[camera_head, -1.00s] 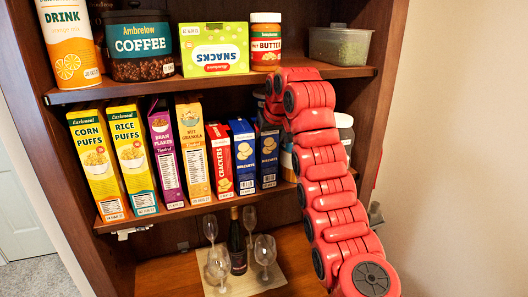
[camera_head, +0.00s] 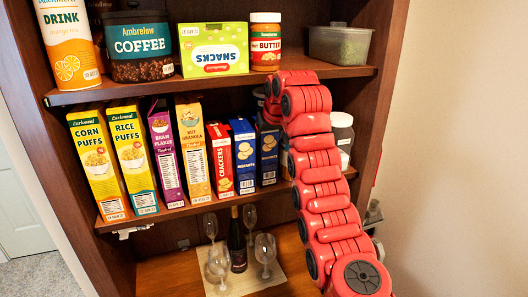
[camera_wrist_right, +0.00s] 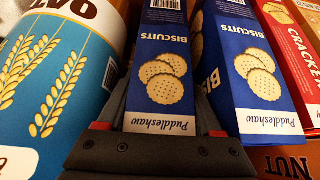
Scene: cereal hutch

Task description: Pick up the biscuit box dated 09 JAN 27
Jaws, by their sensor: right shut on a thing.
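Two blue biscuit boxes stand on the middle shelf in the head view: the left one (camera_head: 244,158) beside the red crackers box, and the right one (camera_head: 268,158) nearest my arm. In the wrist view, the right biscuit box (camera_wrist_right: 165,75) is between the fingers of my right gripper (camera_wrist_right: 158,112), which is shut on it. The other biscuit box (camera_wrist_right: 250,75) stands beside it there. In the head view my right gripper (camera_head: 268,100) is mostly hidden by my wrist. I cannot read the dates on the biscuit boxes. My left gripper is not in view.
The red crackers box (camera_head: 220,162) stands left of the biscuit boxes. Wine glasses (camera_head: 265,250) and a bottle (camera_head: 237,245) stand below.

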